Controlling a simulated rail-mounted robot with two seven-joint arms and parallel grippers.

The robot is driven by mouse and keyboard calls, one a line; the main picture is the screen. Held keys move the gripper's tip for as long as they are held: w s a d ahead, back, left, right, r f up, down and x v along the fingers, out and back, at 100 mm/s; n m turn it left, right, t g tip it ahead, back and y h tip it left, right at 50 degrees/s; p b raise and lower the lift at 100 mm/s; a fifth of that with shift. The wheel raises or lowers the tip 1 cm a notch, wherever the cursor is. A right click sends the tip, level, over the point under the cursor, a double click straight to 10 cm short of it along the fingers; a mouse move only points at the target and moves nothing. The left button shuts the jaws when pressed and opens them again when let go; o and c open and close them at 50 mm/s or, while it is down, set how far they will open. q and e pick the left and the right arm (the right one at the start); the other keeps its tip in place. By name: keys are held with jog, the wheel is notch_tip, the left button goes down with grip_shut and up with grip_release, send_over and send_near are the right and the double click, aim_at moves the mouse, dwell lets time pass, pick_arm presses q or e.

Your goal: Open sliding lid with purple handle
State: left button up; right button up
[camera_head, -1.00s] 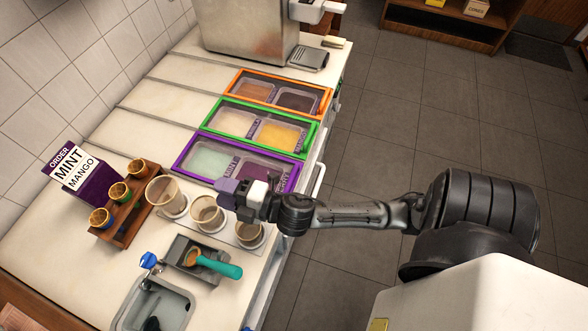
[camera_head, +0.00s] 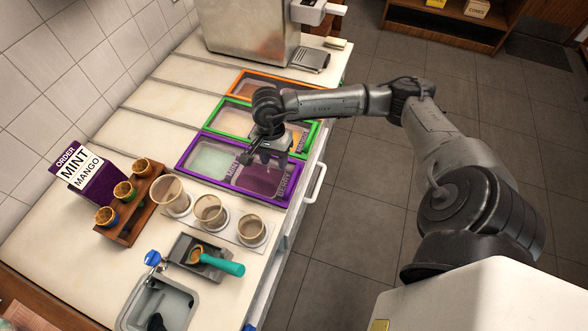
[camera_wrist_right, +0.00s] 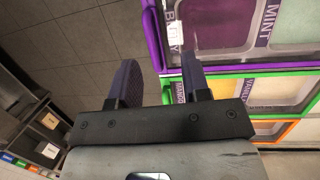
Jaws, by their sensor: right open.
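The purple-framed topping container (camera_head: 183,162) lies on the counter, with a pale mint compartment (camera_head: 211,158) at left and a purple berry compartment (camera_head: 262,181) at right. Its purple frame (camera_wrist_right: 151,32) also shows at the top of the right wrist view. My left gripper is not in view.
Green-framed (camera_head: 209,121) and orange-framed (camera_head: 238,82) containers lie just behind. Cups (camera_head: 210,209), a wooden cone stand (camera_head: 140,212), a scoop with teal handle (camera_head: 222,264) and an order sign (camera_head: 84,182) stand nearer. A drawer handle (camera_head: 317,183) sticks out from the counter front.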

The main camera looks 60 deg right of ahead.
aim_at(294, 172)
jog(key=d+h, duration=0.2)
jog(key=d, duration=0.3)
jog(key=shift+g, duration=0.3)
jog(key=s+f, duration=0.1)
jog(key=f, duration=0.3)
jog(key=s+f, duration=0.1)
jog(key=f, duration=0.3)
jog(key=s+f, duration=0.1)
jog(key=f, duration=0.3)
jog(key=shift+s+d, duration=0.1)
jog(key=shift+s, duration=0.05)
jog(key=shift+c, duration=0.3)
grip_shut()
